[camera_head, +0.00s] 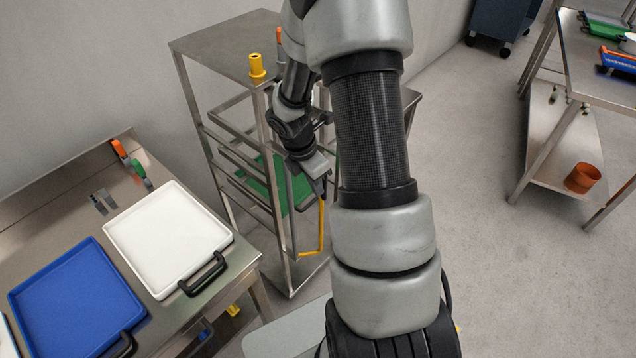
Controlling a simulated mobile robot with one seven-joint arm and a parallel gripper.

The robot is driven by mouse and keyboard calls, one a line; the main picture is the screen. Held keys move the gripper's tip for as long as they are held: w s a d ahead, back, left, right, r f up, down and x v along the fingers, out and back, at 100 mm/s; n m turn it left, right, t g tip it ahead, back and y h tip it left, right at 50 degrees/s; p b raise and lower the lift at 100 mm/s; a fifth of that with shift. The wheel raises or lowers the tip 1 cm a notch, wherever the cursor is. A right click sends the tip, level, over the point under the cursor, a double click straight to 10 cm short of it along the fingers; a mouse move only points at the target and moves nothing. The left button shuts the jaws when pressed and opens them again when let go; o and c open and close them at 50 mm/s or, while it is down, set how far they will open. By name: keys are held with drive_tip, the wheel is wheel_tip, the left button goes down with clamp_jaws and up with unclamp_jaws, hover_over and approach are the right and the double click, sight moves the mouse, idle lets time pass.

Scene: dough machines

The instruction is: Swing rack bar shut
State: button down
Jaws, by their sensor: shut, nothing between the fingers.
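The steel rack (212,47) stands in the middle left, with a flat top and open shelf rails. A yellow bar (321,229) shows at its front right side; it runs upright and bends at the bottom toward a rack post. I take it to be the rack bar; its upper end is hidden near my gripper. My gripper (321,190) is shut and empty, pointing down close to the top of the yellow bar. I cannot tell whether it touches the bar. My arm hides part of the rack's right side.
A green tray (262,190) sits inside the rack. A yellow cylinder (257,67) stands on its top. The steel table at left holds a white tray (165,235) and a blue tray (75,300). An orange pot (582,178) is on the right bench's lower shelf. Floor between is clear.

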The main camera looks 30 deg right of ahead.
drive_tip(key=shift+w+d, duration=0.1)
drive_tip(key=shift+d, duration=0.2)
idle(0.5)
